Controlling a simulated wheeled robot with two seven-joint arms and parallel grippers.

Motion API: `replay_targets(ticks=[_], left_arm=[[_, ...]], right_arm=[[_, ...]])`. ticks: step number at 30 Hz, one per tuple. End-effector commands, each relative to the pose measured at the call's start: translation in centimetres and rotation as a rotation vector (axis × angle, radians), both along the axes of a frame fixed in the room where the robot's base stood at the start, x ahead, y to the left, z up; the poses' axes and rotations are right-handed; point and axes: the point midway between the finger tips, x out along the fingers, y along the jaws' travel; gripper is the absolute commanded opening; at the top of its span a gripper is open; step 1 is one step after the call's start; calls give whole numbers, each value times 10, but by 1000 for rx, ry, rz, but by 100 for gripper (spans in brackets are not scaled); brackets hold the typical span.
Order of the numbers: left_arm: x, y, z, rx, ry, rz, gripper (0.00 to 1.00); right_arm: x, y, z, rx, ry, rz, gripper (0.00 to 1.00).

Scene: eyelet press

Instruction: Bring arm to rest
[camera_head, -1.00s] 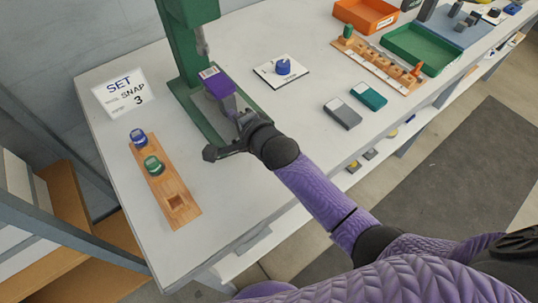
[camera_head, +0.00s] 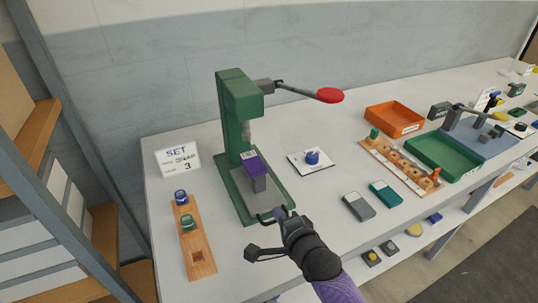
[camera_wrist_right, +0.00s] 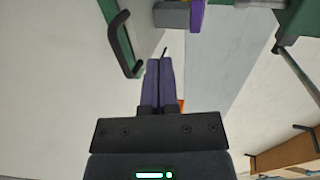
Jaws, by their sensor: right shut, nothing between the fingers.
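My right gripper (camera_head: 278,217) hangs over the front of the table, just in front of the green press (camera_head: 240,107). In the right wrist view its two fingers (camera_wrist_right: 160,75) are together with nothing between them. The press has a lever with a red knob (camera_head: 330,95). A grey block with a purple top (camera_head: 253,165) stands on the press base; part of it also shows in the right wrist view (camera_wrist_right: 196,14). My left gripper is not in view.
A wooden strip (camera_head: 201,262) with a blue and a green piece lies left of the press, near a SET card (camera_head: 178,158). A white card (camera_head: 325,167), grey block (camera_head: 358,207), teal block (camera_head: 386,193), orange tray (camera_head: 394,128) and green tray (camera_head: 463,172) lie to the right.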

Motion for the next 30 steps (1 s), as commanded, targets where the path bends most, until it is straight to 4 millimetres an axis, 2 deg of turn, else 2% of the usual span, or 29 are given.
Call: replay_targets(ticks=[2,5,6,9,15,21,23,24,30], left_arm=[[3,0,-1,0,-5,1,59],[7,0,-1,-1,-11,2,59],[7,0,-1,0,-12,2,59],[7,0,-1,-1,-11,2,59],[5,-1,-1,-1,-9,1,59],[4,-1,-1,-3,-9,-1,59],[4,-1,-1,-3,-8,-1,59],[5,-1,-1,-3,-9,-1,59],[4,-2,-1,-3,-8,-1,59]], right_arm=[[-15,-2,-8,-90,28,28,0],[-57,-10,-26,-357,109,132,0],[-77,-16,-31,-475,144,190,0],[-125,-32,-39,-729,229,347,0],[-203,-62,-36,-1062,356,653,0],[-264,-86,-22,-1249,449,933,0],[-282,-92,-16,-1289,473,1016,0],[-277,-91,-30,-1284,475,1017,0],[-272,-90,-85,-1274,497,1037,0]])
